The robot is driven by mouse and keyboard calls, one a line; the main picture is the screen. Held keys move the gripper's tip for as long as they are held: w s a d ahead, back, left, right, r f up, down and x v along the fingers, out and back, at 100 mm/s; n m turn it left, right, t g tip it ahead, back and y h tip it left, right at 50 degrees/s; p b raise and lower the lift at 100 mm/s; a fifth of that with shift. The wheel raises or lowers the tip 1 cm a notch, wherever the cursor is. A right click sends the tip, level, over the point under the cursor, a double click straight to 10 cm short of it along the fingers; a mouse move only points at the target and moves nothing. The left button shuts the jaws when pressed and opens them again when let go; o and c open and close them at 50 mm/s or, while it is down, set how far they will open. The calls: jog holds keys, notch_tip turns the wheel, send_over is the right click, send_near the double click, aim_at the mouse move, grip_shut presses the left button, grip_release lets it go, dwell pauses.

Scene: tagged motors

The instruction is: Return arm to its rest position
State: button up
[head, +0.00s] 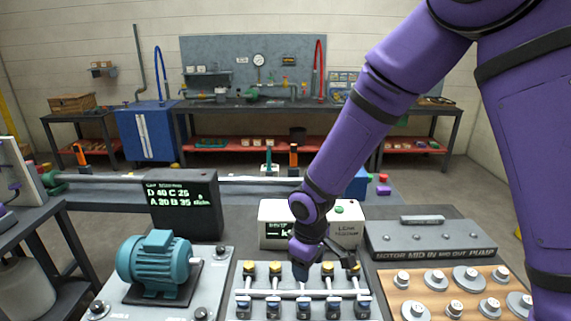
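My purple arm comes in from the upper right and bends down to the middle of the bench. My gripper (304,268) points down at the valve manifold (272,296), just in front of a white box with a green display (276,238). The fingertips are small and dark against the manifold, so I cannot tell whether they are open, or touching or holding anything. The manifold has a row of yellow-topped fittings and blue-grey parts along its front. A teal motor (158,260) sits on a grey plate at the left.
A dark box with a lettered display (183,205) stands behind the motor. To the right are a grey pump case (431,240) and a wooden board (391,284) with several round metal weights.

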jog(key=s+d+r+m+t, duration=0.1)
jog(key=s+d+r+m, duration=0.15)
jog(key=d+r, duration=0.6)
jog(key=s+d+r+m+t, duration=0.1)
jog(key=d+r+m+t, duration=0.3)
jog(key=r, duration=0.7)
jog(key=s+d+r+m, duration=0.2)
jog(key=s+d+r, duration=0.3)
jog(key=s, duration=0.3)
jog(key=s+d+r+m, duration=0.2)
jog(key=s+d+r, duration=0.4)
jog(key=s, duration=0.2)
jog(key=shift+s+d, duration=0.15)
jog(key=shift+d, duration=0.05)
